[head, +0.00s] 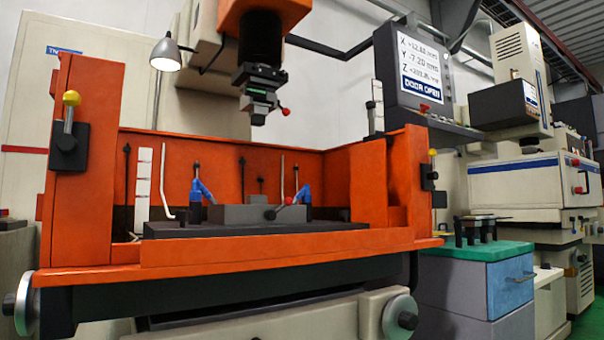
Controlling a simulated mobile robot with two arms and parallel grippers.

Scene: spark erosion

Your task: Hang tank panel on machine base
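The machine base (270,251) is orange, with a dark band below it. It carries an orange tank with a back wall (228,165), a left post (84,165) and a right side wall (369,185). The tank's front is open above a low sill. A latch with a yellow knob (71,99) is on the left post, and a similar latch (431,177) is on the right post. I cannot make out a separate loose tank panel. Neither gripper is in view.
Inside the tank are a dark worktable (240,229), a grey block and blue nozzles. A tool head (260,85) hangs above. A screen (415,65) reads "DOOR OPEN". Handwheels (400,317) project at the front. A green-topped cabinet (483,249) stands at right.

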